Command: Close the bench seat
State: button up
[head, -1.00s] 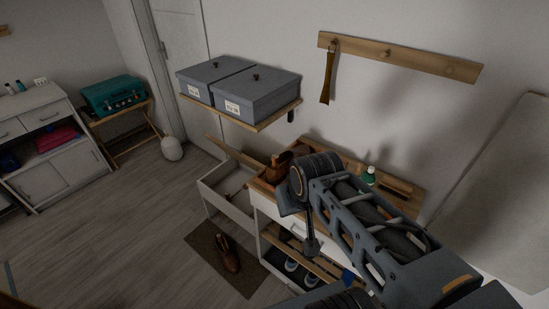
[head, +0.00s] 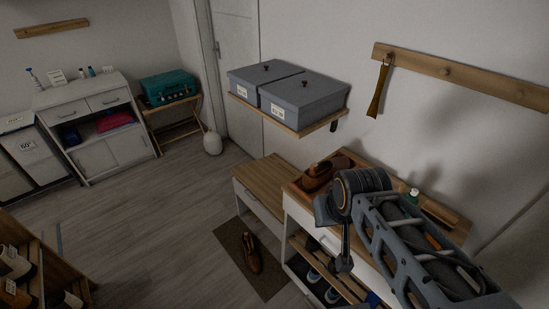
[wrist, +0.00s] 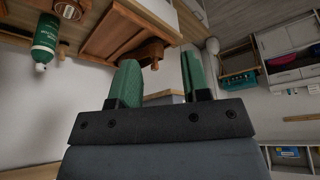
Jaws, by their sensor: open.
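The bench seat (head: 270,184) is a wooden lid on a white box, left of the shoe cabinet in the head view. It lies flat and level on the box, and the inside of the box is hidden. My gripper (wrist: 160,62) shows in the wrist view with two green fingers spread apart and nothing between them. In the head view my arm reaches over the shoe cabinet, and the fingers cannot be made out there.
Two grey boxes (head: 305,98) sit on a wall shelf above the bench. A brown shoe (head: 252,253) stands on a dark mat (head: 232,237).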

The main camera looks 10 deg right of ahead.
aim_at(264, 177)
jog(key=z, duration=0.05)
jog(key=k, duration=0.6)
jog(key=u, duration=0.95)
jog(key=i, duration=1.4)
jog(key=z, duration=0.65)
jog(key=i, duration=0.35)
jog(key=z, duration=0.3)
